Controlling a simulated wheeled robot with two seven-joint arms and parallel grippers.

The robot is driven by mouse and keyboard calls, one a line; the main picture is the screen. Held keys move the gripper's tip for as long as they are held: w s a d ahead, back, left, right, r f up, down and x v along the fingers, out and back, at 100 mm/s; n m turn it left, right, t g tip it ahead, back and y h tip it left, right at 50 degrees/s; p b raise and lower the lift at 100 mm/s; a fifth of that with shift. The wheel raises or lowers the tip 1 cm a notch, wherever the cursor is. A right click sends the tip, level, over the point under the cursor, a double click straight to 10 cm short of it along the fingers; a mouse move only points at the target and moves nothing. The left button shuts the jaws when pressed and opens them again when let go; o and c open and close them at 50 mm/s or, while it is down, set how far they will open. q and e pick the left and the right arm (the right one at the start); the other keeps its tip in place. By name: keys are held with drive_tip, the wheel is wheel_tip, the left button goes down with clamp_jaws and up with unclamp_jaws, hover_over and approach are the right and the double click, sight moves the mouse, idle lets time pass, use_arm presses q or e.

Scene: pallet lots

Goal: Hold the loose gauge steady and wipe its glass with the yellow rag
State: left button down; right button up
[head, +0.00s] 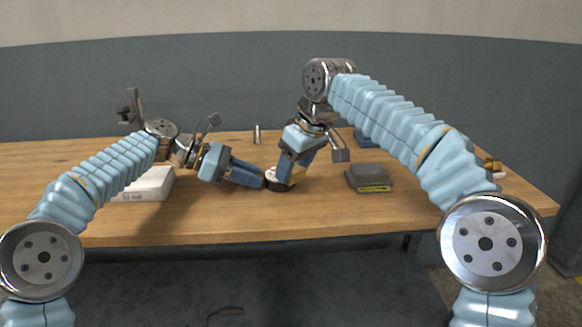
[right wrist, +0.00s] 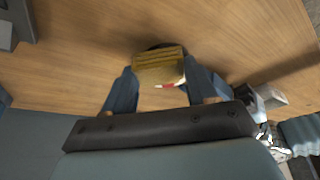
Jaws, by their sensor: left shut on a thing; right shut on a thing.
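The loose gauge (head: 278,187) is a small dark round body with a pale face, lying near the middle of the wooden table. My left gripper (head: 264,178) comes in low from the left and is shut on the gauge's side. My right gripper (head: 288,176) points down over the gauge, shut on the yellow rag (head: 298,171). In the right wrist view the folded rag (right wrist: 158,67) sits between the fingers, over the gauge. A bit of white face with a red mark shows beside it. The rag and fingers hide most of the glass.
A white box (head: 152,186) lies on the left, behind my left arm. A dark grey box with a yellow band (head: 368,177) lies right of the gauge. A small metal cylinder (head: 257,135) stands at the back. A brass fitting (head: 492,165) is at the right edge. The front middle is clear.

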idle(0.4)
drive_tip(key=shift+s+a+f, duration=0.15)
drive_tip(key=shift+s+a, duration=0.45)
drive_tip(key=shift+a, duration=0.1)
drive_tip(key=shift+w+d, duration=0.1)
drive_tip(key=shift+w+d, duration=0.55)
drive_tip(key=shift+d, duration=0.1)
drive_tip(key=shift+s+a, duration=0.65)
drive_tip(key=shift+a, duration=0.05)
drive_tip(key=shift+w, duration=0.1)
drive_tip(key=shift+w+d, duration=0.55)
drive_tip(key=shift+d, duration=0.2)
